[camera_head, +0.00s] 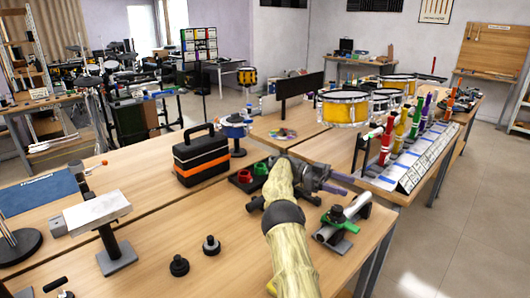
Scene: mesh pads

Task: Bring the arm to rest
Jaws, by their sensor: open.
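My pale yellow arm reaches up from the bottom middle of the head view, with a dark joint band partway along. My gripper (338,184) is at its far end, grey and pointing right, over the wooden workbench (228,232). It is open, and I see nothing held in it. Its fingers are small here, and the arm hides part of the bench behind it. I cannot tell its exact height above the bench.
A black and orange toolbox (202,157) stands left of the arm. A green and grey clamp-like device (342,222) sits close below the gripper. Two black knobs (210,245) and a small stand (110,235) are at left. Colourful tubes (414,115) and drums (343,108) stand beyond, right.

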